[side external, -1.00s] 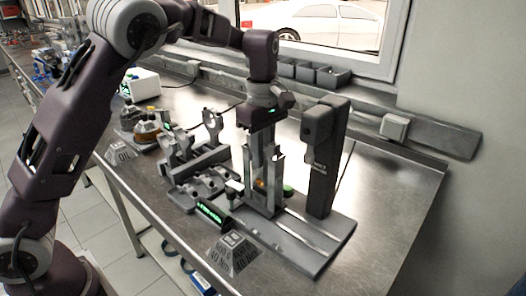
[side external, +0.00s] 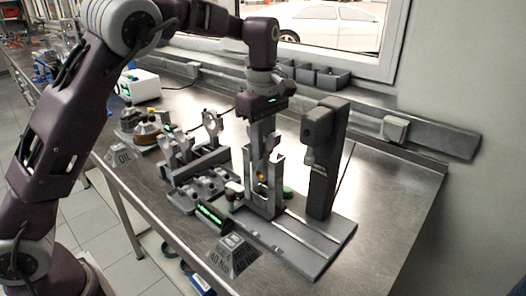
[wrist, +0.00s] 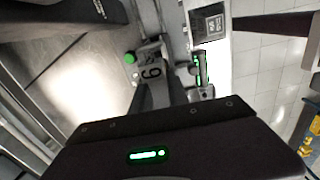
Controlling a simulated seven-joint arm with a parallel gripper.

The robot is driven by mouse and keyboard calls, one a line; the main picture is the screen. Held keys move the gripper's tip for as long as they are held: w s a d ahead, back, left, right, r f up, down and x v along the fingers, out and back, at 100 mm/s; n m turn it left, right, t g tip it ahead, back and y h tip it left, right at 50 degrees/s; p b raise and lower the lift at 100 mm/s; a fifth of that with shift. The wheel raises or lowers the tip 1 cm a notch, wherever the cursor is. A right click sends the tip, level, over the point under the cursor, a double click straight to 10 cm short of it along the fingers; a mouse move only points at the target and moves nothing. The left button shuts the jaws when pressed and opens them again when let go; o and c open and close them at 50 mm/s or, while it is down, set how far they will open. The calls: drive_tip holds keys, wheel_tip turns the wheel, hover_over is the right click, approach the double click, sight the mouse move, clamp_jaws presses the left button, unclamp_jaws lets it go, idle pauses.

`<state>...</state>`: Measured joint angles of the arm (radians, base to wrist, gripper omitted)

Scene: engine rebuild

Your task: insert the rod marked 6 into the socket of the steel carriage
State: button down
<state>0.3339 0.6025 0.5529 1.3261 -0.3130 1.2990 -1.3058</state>
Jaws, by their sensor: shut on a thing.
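My gripper (side external: 264,118) is shut on the rod marked 6 (wrist: 153,72), whose number shows in the wrist view. In the side view the grey rod (side external: 263,138) hangs upright below the gripper, directly over the steel carriage (side external: 261,198). The carriage is a tall grey bracket with upright plates and a brass-coloured spot in its middle. The rod's lower end appears to reach between the upper plates, which partly hide it. The socket is hidden, so I cannot tell whether the rod is in it.
The carriage stands on a railed base plate (side external: 311,252). A dark upright column (side external: 326,165) stands close on its right. A grey fixture (side external: 196,165) and a green-lit display (side external: 213,216) are to the left.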

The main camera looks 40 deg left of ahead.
drive_tip(key=shift+r, duration=3.15)
drive_tip(key=shift+f, duration=3.25)
drive_tip(key=shift+f, duration=1.35)
drive_tip(key=c, duration=1.2)
unclamp_jaws()
